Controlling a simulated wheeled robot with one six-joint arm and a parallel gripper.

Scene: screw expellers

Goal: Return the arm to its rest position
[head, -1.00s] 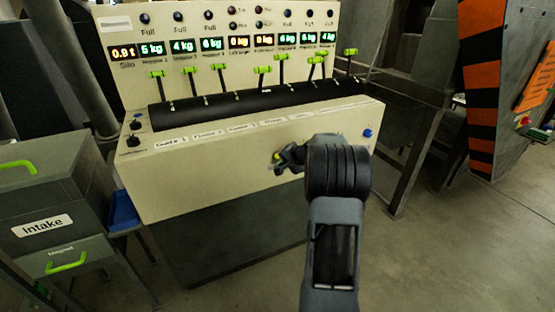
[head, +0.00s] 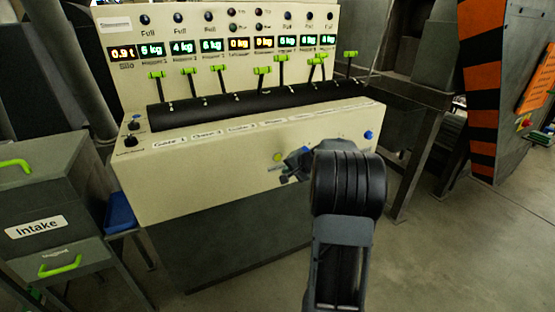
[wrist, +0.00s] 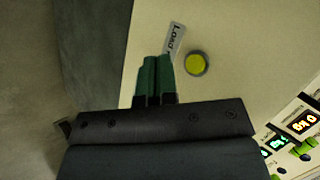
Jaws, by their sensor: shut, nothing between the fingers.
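My gripper (head: 288,172) is in front of the cream face of the control console (head: 190,185) in the head view, partly hidden by my own wrist. In the wrist view my gripper (wrist: 153,60) has its two green fingers together with nothing between them. A yellow-green round button (wrist: 197,63) sits on the console just right of the fingertips, beside a small label starting with "Load" (wrist: 175,38).
The console has a row of green-handled levers (head: 262,71) below lit weight displays (head: 238,43). A grey Intake cabinet (head: 60,190) with green handles stands at left, by a blue bin (head: 120,212). Black-and-orange striped machinery (head: 485,90) stands at right. Floor (head: 450,245) at right is clear.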

